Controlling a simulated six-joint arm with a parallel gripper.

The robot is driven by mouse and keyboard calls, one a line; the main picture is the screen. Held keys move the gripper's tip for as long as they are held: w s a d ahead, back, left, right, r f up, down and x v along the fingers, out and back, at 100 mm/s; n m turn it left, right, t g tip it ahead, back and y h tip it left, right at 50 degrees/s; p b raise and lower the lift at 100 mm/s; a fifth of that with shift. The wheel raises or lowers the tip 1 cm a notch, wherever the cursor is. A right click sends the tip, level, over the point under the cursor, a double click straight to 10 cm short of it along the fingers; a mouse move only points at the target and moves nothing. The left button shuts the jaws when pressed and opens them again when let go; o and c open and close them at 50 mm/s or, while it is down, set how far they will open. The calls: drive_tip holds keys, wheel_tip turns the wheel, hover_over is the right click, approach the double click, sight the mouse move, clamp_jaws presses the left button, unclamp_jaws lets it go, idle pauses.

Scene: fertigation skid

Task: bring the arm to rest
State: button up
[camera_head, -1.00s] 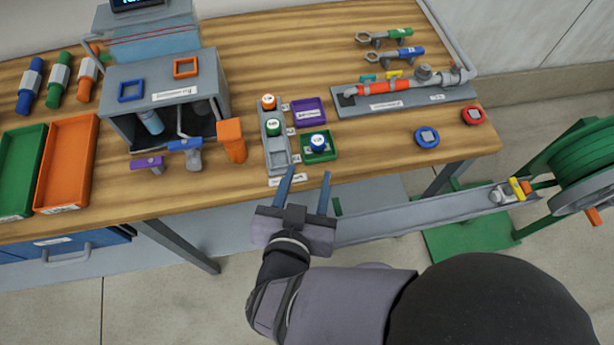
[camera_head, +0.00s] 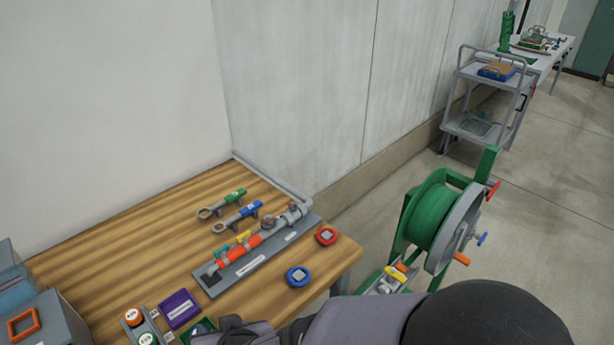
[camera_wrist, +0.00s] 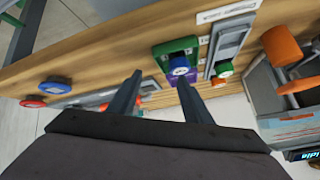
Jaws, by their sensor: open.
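My gripper shows in the wrist view (camera_wrist: 160,95) with its two fingers apart and nothing between them. Beyond the fingertips, the wrist view shows a green tray (camera_wrist: 178,46) holding a round blue-and-white capped item (camera_wrist: 180,68). The fingers appear apart from the tray; the exact gap is hard to judge.
The wooden bench (camera_head: 110,245) carries a pipe assembly (camera_head: 240,255), two wrenches (camera_head: 235,212), a blue-ringed button (camera_head: 298,276) and a red-ringed one (camera_head: 326,236). A green hose reel (camera_head: 437,218) stands right of the bench. A grey cart (camera_head: 490,90) is farther back by the wall.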

drive_tip(key=shift+m+g+h, duration=0.3)
drive_tip(key=shift+g+h, duration=0.3)
drive_tip(key=shift+g, duration=0.2)
drive_tip(key=w+d, duration=0.1)
drive_tip(key=d, duration=0.1)
drive_tip(key=w+d, duration=0.1)
drive_tip(key=d, duration=0.2)
drive_tip(key=w+d+p, duration=0.1)
drive_tip(key=d, duration=0.1)
drive_tip(key=shift+d, duration=0.25)
drive_tip(key=s+d+m+g+h+p, duration=0.1)
drive_tip(key=s+d+g+h, duration=0.1)
drive_tip(key=d, duration=1)
drive_tip(key=s+d+m+g+h, duration=0.2)
drive_tip(key=s+d+g, duration=0.1)
drive_tip(key=d, duration=0.9)
drive_tip(key=shift+s+d+p, duration=0.35)
drive_tip(key=shift+s, duration=0.55)
